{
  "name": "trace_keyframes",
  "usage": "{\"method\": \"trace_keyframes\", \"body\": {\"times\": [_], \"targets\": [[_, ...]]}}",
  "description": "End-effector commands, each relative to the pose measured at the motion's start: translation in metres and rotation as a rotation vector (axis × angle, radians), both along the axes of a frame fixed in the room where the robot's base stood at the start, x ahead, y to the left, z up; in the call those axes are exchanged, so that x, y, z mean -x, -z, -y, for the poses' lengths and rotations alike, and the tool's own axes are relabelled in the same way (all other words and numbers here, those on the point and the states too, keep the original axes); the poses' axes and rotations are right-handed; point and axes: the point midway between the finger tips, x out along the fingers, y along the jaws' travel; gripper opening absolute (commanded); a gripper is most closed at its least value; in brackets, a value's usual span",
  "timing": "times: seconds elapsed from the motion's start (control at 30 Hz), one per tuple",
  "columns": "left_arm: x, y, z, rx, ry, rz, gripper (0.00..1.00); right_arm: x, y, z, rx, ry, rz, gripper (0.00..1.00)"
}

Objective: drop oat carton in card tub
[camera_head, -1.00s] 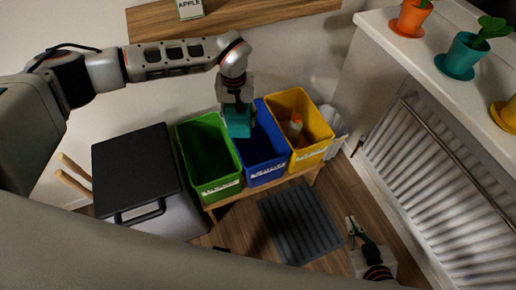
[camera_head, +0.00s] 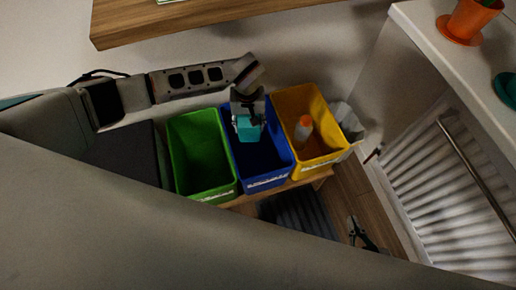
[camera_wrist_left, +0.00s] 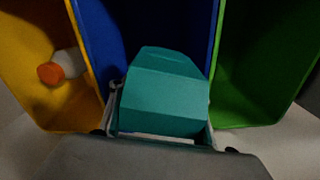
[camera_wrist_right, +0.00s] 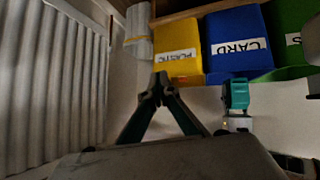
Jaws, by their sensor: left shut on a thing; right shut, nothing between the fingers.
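The oat carton (camera_head: 249,128) is a teal box. My left gripper (camera_head: 248,108) is shut on it and holds it over the mouth of the blue card tub (camera_head: 268,181). In the left wrist view the carton (camera_wrist_left: 165,92) is between the fingers, with the blue tub's inside (camera_wrist_left: 112,40) behind it. The right wrist view, upside down, shows the carton (camera_wrist_right: 237,94) clear of the tub labelled CARD (camera_wrist_right: 238,25). My right gripper (camera_head: 358,226) is shut and empty, low in front of the tubs; its fingertips (camera_wrist_right: 158,86) meet in its wrist view.
A green tub (camera_head: 201,155) and a yellow tub (camera_head: 318,150) flank the blue one on a low wooden stand. A white bottle with an orange cap (camera_head: 304,128) is in the yellow tub. A radiator (camera_head: 450,190) is at the right, a wooden shelf (camera_head: 200,18) above.

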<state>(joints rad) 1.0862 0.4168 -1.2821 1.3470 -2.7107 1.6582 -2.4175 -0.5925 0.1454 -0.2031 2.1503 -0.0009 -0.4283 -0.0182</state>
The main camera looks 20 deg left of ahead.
Motion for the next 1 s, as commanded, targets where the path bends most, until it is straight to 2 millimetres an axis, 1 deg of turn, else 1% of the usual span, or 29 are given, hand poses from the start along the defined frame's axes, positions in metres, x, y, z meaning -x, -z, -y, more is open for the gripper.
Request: {"method": "trace_keyframes", "body": {"times": [0.03,0.23,0.43,0.7,0.73,0.8,1.0], "targets": [[0.005,0.016,0.001,0.001,0.001,-0.012,0.26,0.003,0.005,-0.002,-0.005,-0.002,-0.007,0.0],[0.004,0.033,0.001,0.002,-0.001,-0.011,0.26,-0.006,-0.003,-0.006,-0.011,-0.013,0.016,0.0],[0.002,0.039,0.001,0.001,0.001,-0.004,0.26,-0.015,-0.01,-0.005,-0.006,-0.023,0.038,0.0],[0.0,0.037,0.0,0.0,0.001,-0.001,0.26,-0.015,-0.011,-0.005,-0.007,-0.022,0.04,0.0],[0.0,0.037,0.0,0.0,0.001,-0.001,0.5,-0.015,-0.011,-0.005,-0.007,-0.021,0.039,0.0],[0.0,0.037,0.0,0.0,0.001,-0.001,0.67,-0.014,-0.011,-0.005,-0.008,-0.02,0.039,0.0],[0.0,0.037,0.0,0.0,0.001,-0.001,0.67,-0.014,-0.01,-0.005,-0.01,-0.018,0.036,0.0]]}}
